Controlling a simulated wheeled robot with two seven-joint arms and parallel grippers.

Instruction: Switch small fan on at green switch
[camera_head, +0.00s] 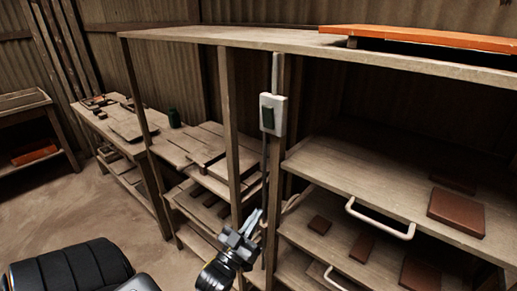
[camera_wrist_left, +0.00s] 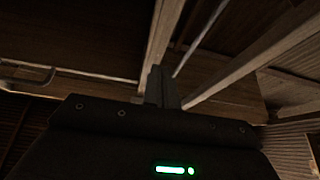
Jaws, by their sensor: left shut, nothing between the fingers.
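The green switch (camera_head: 268,118) is a dark green rocker in a white box (camera_head: 279,103) on a wooden post of the shelf unit. My left gripper (camera_head: 257,214) is below the switch and apart from it, close to the post. Its fingers point up and are shut with nothing between them. In the left wrist view the shut fingers (camera_wrist_left: 162,86) show in front of dark wooden beams; I cannot make out the switch there. No small fan can be made out in either view. My right gripper is not in view.
The shelf unit has a long top board (camera_head: 220,36) and a pull-out shelf with a pale handle (camera_head: 380,222). Brown tiles (camera_head: 456,212) lie on its shelves. An orange slab (camera_head: 430,39) lies on top. A workbench (camera_head: 112,130) stands at the left, with open floor (camera_head: 60,215) before it.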

